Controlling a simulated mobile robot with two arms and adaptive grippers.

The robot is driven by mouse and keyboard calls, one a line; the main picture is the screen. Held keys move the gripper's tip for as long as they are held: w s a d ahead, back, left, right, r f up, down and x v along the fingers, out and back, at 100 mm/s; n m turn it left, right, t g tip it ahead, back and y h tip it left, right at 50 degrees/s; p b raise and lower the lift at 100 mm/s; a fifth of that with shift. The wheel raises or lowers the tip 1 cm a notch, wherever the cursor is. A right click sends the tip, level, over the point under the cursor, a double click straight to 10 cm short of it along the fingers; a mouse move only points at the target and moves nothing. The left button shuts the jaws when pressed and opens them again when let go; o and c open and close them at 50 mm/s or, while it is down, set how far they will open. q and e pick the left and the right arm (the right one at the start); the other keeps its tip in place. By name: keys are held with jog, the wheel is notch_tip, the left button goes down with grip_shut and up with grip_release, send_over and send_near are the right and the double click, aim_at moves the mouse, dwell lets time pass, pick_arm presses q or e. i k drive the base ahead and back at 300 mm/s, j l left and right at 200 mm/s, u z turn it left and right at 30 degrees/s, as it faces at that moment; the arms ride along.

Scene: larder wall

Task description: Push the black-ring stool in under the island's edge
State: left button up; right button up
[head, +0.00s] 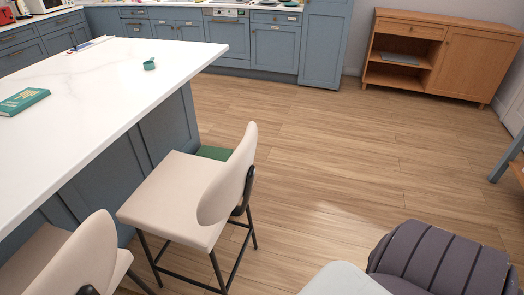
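The white-topped island (120,75) with blue-grey panels fills the left of the head view. A cream stool (165,195) with a curved backrest and thin black legs stands at its right side, its back turned away from the island. Its seat reaches close to the edge; most of it is outside. A second cream stool (80,262) is cut off at the lower left. A green seat-like piece (213,153) shows behind the first stool, mostly hidden. I cannot tell a black ring on any of them. Neither of my grippers is in view.
A dark purple ribbed upholstered piece (440,262) is at the lower right. A wooden sideboard (440,55) stands at the back right. Blue cabinets (275,45) line the back wall. The wooden floor (330,150) between is clear. A green book (22,101) lies on the island.

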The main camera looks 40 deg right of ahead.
aim_at(188, 200)
jog(key=z, duration=0.8)
